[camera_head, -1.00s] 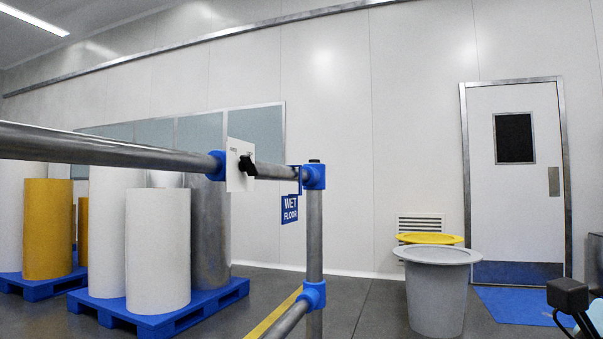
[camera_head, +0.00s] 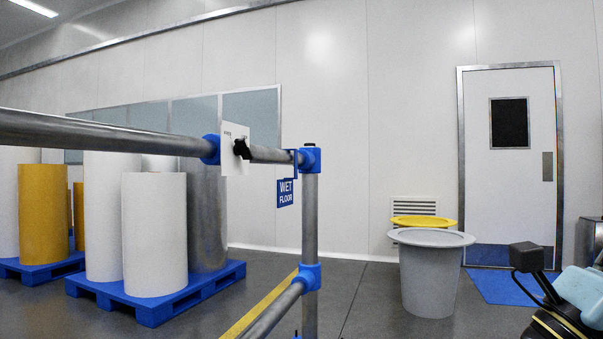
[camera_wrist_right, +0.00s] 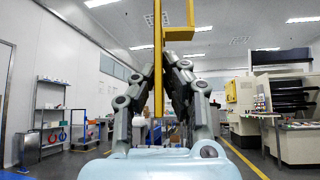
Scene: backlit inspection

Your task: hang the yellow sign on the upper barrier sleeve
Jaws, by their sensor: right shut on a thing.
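In the right wrist view, my right gripper (camera_wrist_right: 166,68) is shut on the yellow sign (camera_wrist_right: 158,25). Only a narrow yellow upright and a hook-like top part show between and above the fingers; the sign's face is not visible. In the head view, the upper barrier rail (camera_head: 100,134) runs from the left edge to a post. Its sleeve (camera_head: 268,155) seems to be the narrower tube between a blue collar (camera_head: 211,149) and the post's top fitting (camera_head: 310,159). Part of my right arm shows at the lower right, but not its gripper. My left gripper is not in view.
A blue WET FLOOR sign (camera_head: 286,192) hangs by the post (camera_head: 310,225). A white card (camera_head: 232,165) and black knob (camera_head: 242,149) sit on the rail. A lower rail (camera_head: 270,320) joins the post. A grey bin (camera_head: 430,280) stands right, with open floor between.

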